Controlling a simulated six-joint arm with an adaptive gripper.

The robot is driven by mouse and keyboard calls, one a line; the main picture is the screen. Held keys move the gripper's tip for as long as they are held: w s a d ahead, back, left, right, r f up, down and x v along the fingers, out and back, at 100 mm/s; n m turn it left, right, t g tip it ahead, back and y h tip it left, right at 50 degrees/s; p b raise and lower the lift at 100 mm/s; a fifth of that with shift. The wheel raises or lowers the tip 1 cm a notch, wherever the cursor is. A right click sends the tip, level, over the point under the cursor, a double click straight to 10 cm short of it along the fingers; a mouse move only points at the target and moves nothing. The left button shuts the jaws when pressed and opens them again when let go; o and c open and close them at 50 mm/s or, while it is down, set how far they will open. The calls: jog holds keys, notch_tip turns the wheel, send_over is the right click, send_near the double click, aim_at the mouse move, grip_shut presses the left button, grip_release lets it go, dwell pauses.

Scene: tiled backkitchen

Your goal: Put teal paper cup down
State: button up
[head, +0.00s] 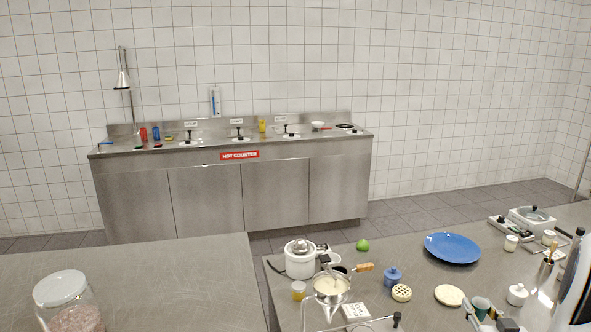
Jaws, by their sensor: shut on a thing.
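The teal paper cup (481,304) is at the bottom right of the head view, over the near right steel counter. My gripper (492,314) is shut on it, with dark finger parts beside the cup at the picture's lower edge. The lower part of the cup is hidden, so I cannot tell whether it touches the counter.
On the same counter (408,285) stand a cream disc (449,295), a small white pot (517,294), a blue plate (452,248), a blue jar (392,277) and a white cooker (300,259). Bare steel lies between the plate and the cream disc.

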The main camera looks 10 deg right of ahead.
jog(key=w+a+r+n+y, duration=0.1)
jog(key=a+r+y, duration=0.1)
jog(key=a+r, duration=0.8)
jog(key=w+a+r+n+y, duration=0.1)
jog(key=a+r+n+y, duration=0.1)
jog(key=a+r, duration=0.8)
jog(key=w+a+r+n+t+y, duration=0.1)
jog(key=a+r, duration=0.9)
jog(key=a, duration=1)
jog(key=shift+w+a+r+y, duration=0.2)
jog(key=shift+r+y, duration=0.15)
jog(key=shift+y, duration=0.15)
jog(key=shift+d, duration=0.15)
